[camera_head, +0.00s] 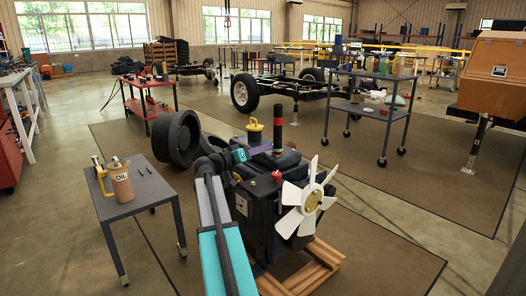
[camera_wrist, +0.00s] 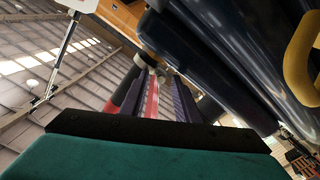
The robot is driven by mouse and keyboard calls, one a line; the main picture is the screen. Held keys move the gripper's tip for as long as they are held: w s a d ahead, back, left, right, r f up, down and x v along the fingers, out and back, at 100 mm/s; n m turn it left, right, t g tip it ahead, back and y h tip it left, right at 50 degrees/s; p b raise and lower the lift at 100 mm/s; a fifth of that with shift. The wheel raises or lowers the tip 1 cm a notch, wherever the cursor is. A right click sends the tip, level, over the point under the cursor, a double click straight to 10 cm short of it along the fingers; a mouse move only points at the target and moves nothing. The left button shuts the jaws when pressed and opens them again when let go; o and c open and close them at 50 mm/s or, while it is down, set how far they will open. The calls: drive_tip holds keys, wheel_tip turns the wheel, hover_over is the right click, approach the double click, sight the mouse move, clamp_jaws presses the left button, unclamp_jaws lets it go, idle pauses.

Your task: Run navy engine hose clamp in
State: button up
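A dark engine (camera_head: 270,205) with a white fan (camera_head: 306,198) sits on a wooden pallet (camera_head: 300,276). My teal and grey arm reaches to its top left. My gripper (camera_head: 245,154) is at the engine top, beside a purple piece (camera_head: 260,147) and below a yellow cap (camera_head: 254,129). In the wrist view, a dark navy engine part (camera_wrist: 215,50) fills the upper right, with a yellow loop (camera_wrist: 302,60) at the right edge. I cannot make out a navy hose clamp for certain. Whether my fingers are open or shut is unclear.
A black post (camera_head: 277,120) with a red band rises from the engine. A small table (camera_head: 140,196) with an oil can (camera_head: 120,182) stands to the left. A grey cart (camera_head: 366,112) and a vehicle chassis (camera_head: 285,83) stand behind. The mat (camera_head: 440,170) on the right is mostly clear.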

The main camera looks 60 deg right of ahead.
clamp_jaws()
drive_tip(key=shift+s+d, duration=0.1)
drive_tip(key=shift+d, duration=0.35)
drive_tip(key=shift+a, duration=0.45)
drive_tip(key=shift+p, duration=0.4)
drive_tip(key=m+p, duration=0.1)
drive_tip(key=p, duration=0.2)
drive_tip(key=shift+a+r, duration=0.1)
drive_tip(key=shift+r, duration=0.1)
